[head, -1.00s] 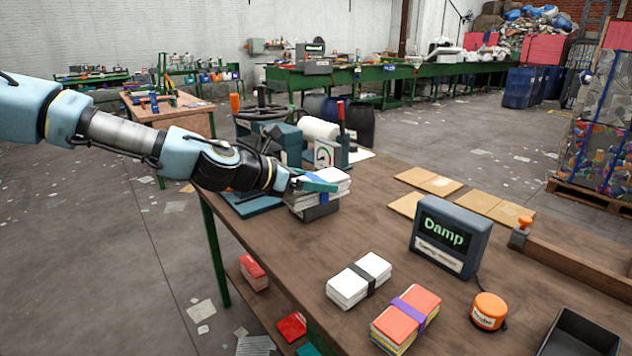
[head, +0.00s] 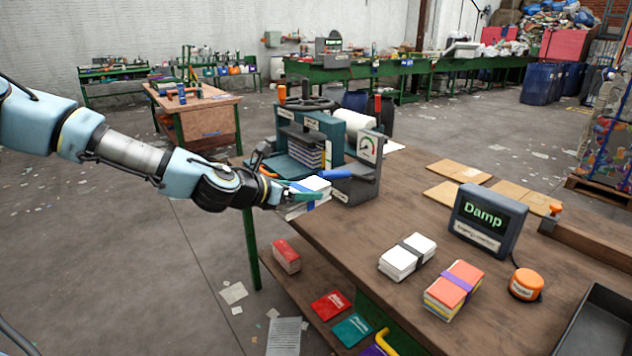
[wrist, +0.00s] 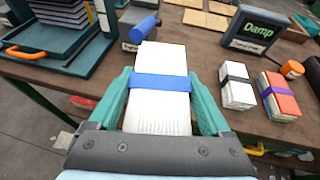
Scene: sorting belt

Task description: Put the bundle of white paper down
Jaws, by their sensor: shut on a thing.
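My gripper (head: 296,194) is shut on a bundle of white paper (head: 316,184) with a blue band. In the wrist view the white bundle (wrist: 158,110) lies between the two green fingers (wrist: 160,80), which press its sides at the band. The bundle is held near the table's left edge, in front of the press; its gap to the tabletop is hard to judge. A second white bundle (head: 407,257) with a black band lies on the table (head: 360,235). It also shows in the wrist view (wrist: 237,88).
A teal press (head: 310,140) with a stack inside stands behind my gripper, beside a grey device with a blue handle (head: 335,175). An orange-and-white bundle (head: 455,290), a "Damp" display (head: 487,218), an orange button (head: 526,284) and a dark tray (head: 600,320) occupy the right. Bare wood lies between.

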